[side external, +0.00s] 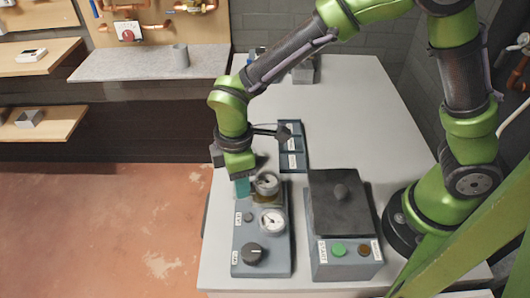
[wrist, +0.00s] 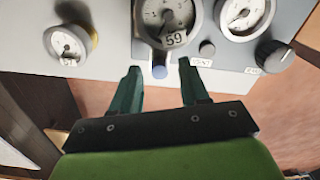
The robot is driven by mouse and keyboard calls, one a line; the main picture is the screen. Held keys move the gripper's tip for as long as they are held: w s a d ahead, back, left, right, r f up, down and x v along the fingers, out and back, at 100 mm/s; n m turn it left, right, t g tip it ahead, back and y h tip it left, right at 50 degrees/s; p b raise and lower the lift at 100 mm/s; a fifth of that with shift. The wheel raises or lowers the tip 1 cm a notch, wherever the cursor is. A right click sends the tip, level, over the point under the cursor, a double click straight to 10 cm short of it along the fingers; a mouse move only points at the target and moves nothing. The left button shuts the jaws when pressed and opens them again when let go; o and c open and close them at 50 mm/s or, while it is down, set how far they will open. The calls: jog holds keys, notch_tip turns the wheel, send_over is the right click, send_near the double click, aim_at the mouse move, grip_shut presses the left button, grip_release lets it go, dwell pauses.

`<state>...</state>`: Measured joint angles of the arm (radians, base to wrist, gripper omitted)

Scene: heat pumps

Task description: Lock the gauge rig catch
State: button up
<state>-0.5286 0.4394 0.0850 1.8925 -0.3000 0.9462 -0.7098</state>
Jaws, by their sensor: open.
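The gauge rig (side external: 250,261) is a blue-grey box on the table with two round gauges, a small button and a black knob. In the wrist view, its panel shows a gauge tagged 59 (wrist: 167,14), a second gauge (wrist: 242,13), the button (wrist: 207,48) and the knob (wrist: 274,53). A short blue-tipped peg (wrist: 160,72) projects below the tagged gauge; I cannot tell for certain that it is the catch. My gripper (wrist: 160,68) is open at the rig's far end, with fingertips on either side of the peg. My gripper (side external: 242,187) partly hides that end in the side view.
A box with a dark lid (side external: 338,200) and green button stands right of the rig. A small separate gauge (wrist: 68,44) shows left in the wrist view. The table's left edge is close; the back of the table (side external: 350,100) is mostly clear.

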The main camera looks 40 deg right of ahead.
jog(key=shift+c, duration=0.2)
grip_shut()
jog(key=shift+s+d, duration=0.45)
jog(key=shift+o, duration=0.2)
grip_release()
notch_tip(320, 180, up, 17)
dwell(0.4)
jog(key=shift+w, duration=0.1)
